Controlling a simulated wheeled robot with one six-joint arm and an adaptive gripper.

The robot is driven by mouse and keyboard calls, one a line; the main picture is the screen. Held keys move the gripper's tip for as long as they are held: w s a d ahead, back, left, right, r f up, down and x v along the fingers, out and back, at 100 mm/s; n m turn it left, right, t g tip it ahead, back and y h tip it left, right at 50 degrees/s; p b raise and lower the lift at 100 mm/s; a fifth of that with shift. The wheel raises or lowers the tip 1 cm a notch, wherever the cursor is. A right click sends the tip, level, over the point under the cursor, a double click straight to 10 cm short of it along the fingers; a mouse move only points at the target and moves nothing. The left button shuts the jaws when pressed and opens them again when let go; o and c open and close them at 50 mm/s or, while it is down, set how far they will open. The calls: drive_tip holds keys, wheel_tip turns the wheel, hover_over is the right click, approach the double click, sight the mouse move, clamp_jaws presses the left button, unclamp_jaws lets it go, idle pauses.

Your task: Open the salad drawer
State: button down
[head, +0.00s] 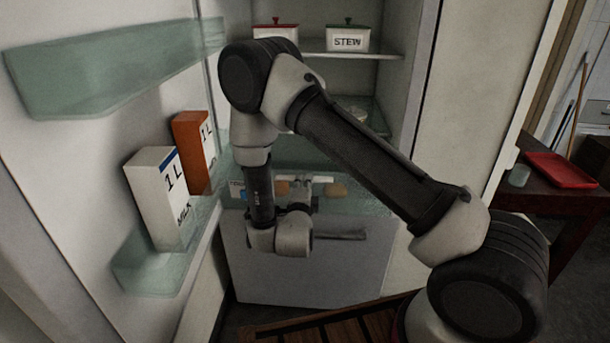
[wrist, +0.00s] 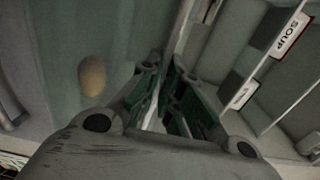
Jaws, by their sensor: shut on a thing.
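The salad drawer (head: 300,275) has a plain grey front low in the fridge in the head view. Its bar handle (head: 345,235) shows just right of my wrist. My arm reaches down over the drawer front, and my wrist hides part of it. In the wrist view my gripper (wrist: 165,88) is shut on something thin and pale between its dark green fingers. What it is cannot be made out clearly. A grey bar (wrist: 9,105), which looks like the handle, lies at the left edge of that view, apart from the fingertips.
A tan, egg-shaped item (wrist: 92,75) lies beyond the fingers. The door shelf at left holds a white milk carton (head: 158,200) and an orange carton (head: 193,150). A stew box (head: 347,39) stands on an upper shelf. A red tray (head: 562,170) is outside, right.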

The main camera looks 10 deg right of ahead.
drive_tip(key=shift+v, duration=1.35)
drive_tip(key=c, duration=1.6)
unclamp_jaws()
drive_tip(key=v, duration=0.7)
drive_tip(key=shift+s, duration=0.2)
drive_tip(key=shift+a, duration=0.1)
